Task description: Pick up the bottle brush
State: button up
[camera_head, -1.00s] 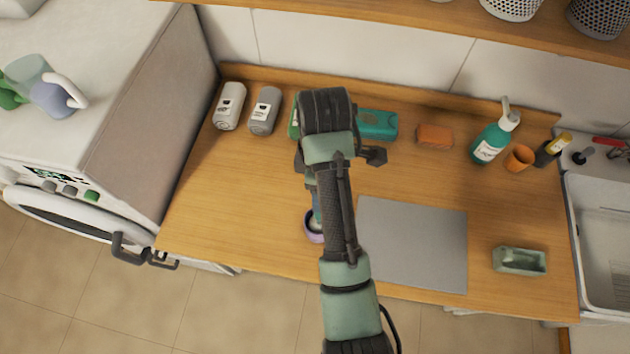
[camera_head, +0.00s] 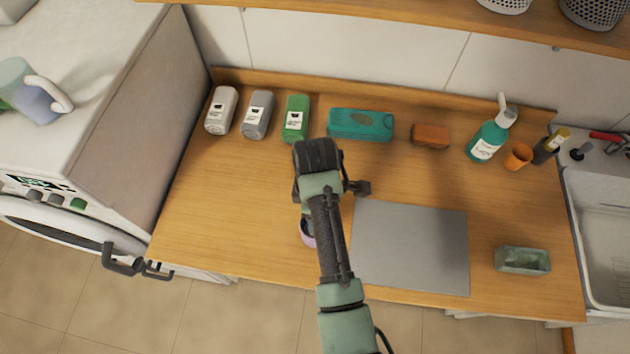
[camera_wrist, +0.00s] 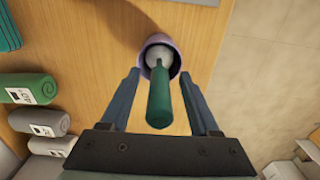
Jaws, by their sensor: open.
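The bottle brush (camera_wrist: 158,97) shows in the wrist view with a green handle pointing toward the camera and a pale grey head. The head sits in a small purple cup (camera_wrist: 158,39) on the wooden counter. My gripper (camera_wrist: 162,74) is open, with one blue-grey finger on each side of the handle and a visible gap on both sides. In the head view my arm covers the brush, and only a sliver of the purple cup (camera_head: 308,234) shows left of the arm. The fingertips are hidden in that view.
A grey mat (camera_head: 410,245) lies right of the cup. A pump bottle (camera_head: 490,137), an orange cup (camera_head: 517,156) and a sink are farther right.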

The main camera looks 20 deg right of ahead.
jog(key=shift+f, duration=0.9)
grip_shut()
